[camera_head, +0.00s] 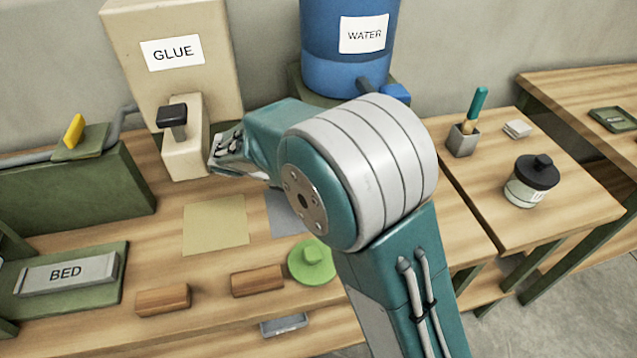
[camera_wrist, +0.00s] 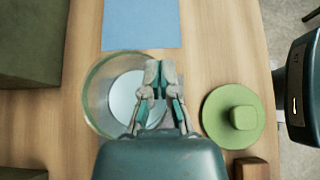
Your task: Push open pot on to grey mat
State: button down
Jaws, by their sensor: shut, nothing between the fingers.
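The open pot (camera_wrist: 97,92) is a clear round jar with a pale inside, upright on the wooden table in the wrist view. My arm hides it in the head view. My gripper (camera_wrist: 160,75) is shut and empty, and its fingers overlap the pot's right side in the wrist view; I cannot tell if they touch it. A grey mat (camera_head: 281,216) shows partly beside my arm in the head view. A blue mat (camera_wrist: 141,24) lies just above the pot in the wrist view. A green lid (camera_head: 312,262) lies near the table's front edge, also in the wrist view (camera_wrist: 215,112).
A glue dispenser (camera_head: 178,85) and a blue water tank (camera_head: 345,72) stand at the back. A tan mat (camera_head: 215,225) lies left of the grey one. Wooden blocks (camera_head: 163,300) lie near the front edge. A black-lidded jar (camera_head: 525,190) stands on the right table.

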notch_tip(320, 180, up, 9)
jog(key=w+f+y, duration=0.1)
jog(key=f+y, duration=0.2)
jog(key=f, duration=0.2)
jog(key=w+f+g+y, duration=0.1)
jog(key=f+y, duration=0.3)
jog(key=f, duration=0.1)
jog(key=w+f+g+y, duration=0.1)
jog(key=w+f+y, duration=0.1)
jog(key=f+y, duration=0.2)
jog(key=shift+a+f, duration=0.2)
jog(key=shift+f, duration=0.9)
jog(key=a, duration=0.3)
jog(key=shift+s+a+r, duration=0.2)
jog(key=shift+s, duration=0.2)
jog(key=shift+a, duration=0.3)
jog(key=shift+s+a, duration=0.25)
jog(key=shift+a, duration=0.7)
jog(key=shift+s+a, duration=0.25)
jog(key=shift+a, duration=0.65)
